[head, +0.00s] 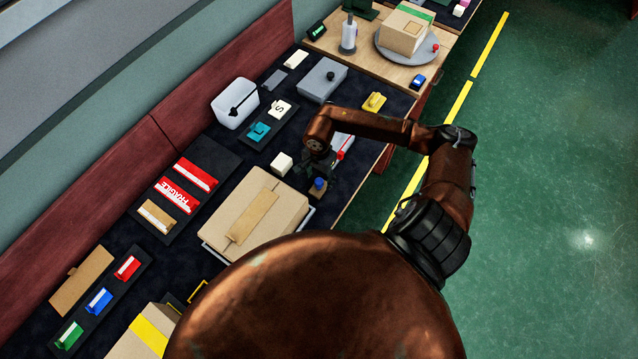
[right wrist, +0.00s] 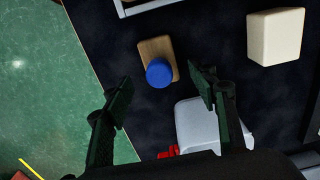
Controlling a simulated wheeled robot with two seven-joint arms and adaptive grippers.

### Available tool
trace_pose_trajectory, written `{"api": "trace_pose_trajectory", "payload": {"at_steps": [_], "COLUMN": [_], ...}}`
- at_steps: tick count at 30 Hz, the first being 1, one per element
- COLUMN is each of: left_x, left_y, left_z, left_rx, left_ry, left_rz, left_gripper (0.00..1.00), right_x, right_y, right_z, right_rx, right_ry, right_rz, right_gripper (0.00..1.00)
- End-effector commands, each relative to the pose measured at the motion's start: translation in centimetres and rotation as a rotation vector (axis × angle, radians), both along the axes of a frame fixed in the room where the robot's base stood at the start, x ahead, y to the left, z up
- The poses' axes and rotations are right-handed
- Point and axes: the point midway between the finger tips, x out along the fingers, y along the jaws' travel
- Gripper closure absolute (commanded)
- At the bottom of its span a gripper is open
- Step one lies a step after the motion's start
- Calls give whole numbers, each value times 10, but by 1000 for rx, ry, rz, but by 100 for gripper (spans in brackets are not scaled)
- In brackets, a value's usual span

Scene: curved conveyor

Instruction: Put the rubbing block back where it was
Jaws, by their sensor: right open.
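A small wooden block with a round blue knob, which looks like the rubbing block (head: 318,187), stands on the dark mat near the table's front edge, right of the large carton. In the right wrist view the block (right wrist: 153,48) lies flat with its blue knob towards the camera. My right gripper (head: 318,170) is just behind the block in the head view. In the right wrist view my right gripper (right wrist: 162,92) is open and empty, its fingers spread either side of the knob's line. Contact cannot be told. My left gripper is out of view.
A cream block (head: 281,163) stands left of my right gripper. A pale item with a red part (head: 343,146) lies behind it, partly covered by my arm. The large carton (head: 275,200) rests on a light-framed support. A grey lidded box (head: 320,80) stands farther back.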

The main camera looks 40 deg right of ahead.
Motion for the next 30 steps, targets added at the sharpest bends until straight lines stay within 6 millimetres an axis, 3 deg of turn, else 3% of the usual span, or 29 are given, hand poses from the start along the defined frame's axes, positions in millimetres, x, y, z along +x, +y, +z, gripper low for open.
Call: {"api": "trace_pose_trajectory", "payload": {"at_steps": [6,12,30], "left_x": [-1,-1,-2], "left_y": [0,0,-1], "left_z": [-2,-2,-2], "left_rx": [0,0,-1], "left_ry": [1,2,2], "left_rz": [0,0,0], "left_gripper": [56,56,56], "right_x": [1,0,0], "right_y": [-1,0,0], "right_z": [44,65,69], "right_rx": [-3,-1,0], "right_ry": [-3,0,0], "right_rz": [3,1,1], "right_gripper": [47,47,47]}}
